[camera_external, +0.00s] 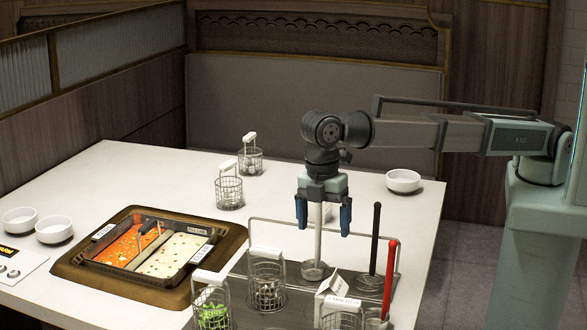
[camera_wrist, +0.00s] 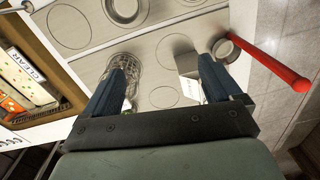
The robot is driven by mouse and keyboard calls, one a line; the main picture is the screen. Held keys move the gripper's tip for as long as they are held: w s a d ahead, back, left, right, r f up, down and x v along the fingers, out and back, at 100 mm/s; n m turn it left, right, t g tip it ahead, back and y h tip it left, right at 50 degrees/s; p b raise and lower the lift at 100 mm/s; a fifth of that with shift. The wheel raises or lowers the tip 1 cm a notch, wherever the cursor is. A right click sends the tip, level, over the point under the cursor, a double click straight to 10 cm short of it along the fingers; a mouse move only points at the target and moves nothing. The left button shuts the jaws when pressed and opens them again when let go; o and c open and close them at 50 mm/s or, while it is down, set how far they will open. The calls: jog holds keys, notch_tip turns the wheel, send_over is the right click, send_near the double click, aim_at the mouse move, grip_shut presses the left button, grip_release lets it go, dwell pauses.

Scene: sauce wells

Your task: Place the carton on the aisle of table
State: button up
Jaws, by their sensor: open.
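In the wrist view what looks like the carton (camera_wrist: 188,65) is a pale box just beside the right finger. My gripper (camera_external: 323,212) points down above the metal tray, higher than the carton and behind it. Its blue fingers are apart with nothing held; in the wrist view the gap (camera_wrist: 163,65) shows bare tray. The white table (camera_external: 90,190) has its aisle edge at the right, beside the grey floor.
A tray (camera_external: 240,268) holds a wire basket (camera_external: 267,280), an upright ladle, a black-handled tool (camera_external: 375,238) and a red-handled tool (camera_external: 390,270). A divided hotpot (camera_external: 150,250) is at left. A white bowl (camera_external: 403,181) stands at back right. Clear table lies between bowl and tray.

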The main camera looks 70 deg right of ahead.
jog(key=s+d+f+y, duration=0.1)
jog(key=s+d+f, duration=0.1)
jog(key=d, duration=0.2)
jog(key=n+y, duration=0.1)
jog(key=y, duration=0.7)
send_near(329, 276)
jog(key=shift+t, duration=0.3)
jog(key=x, duration=1)
jog(key=shift+s+d+f, duration=0.1)
jog(key=shift+d+f, duration=0.15)
jog(key=shift+f, duration=0.15)
grip_shut()
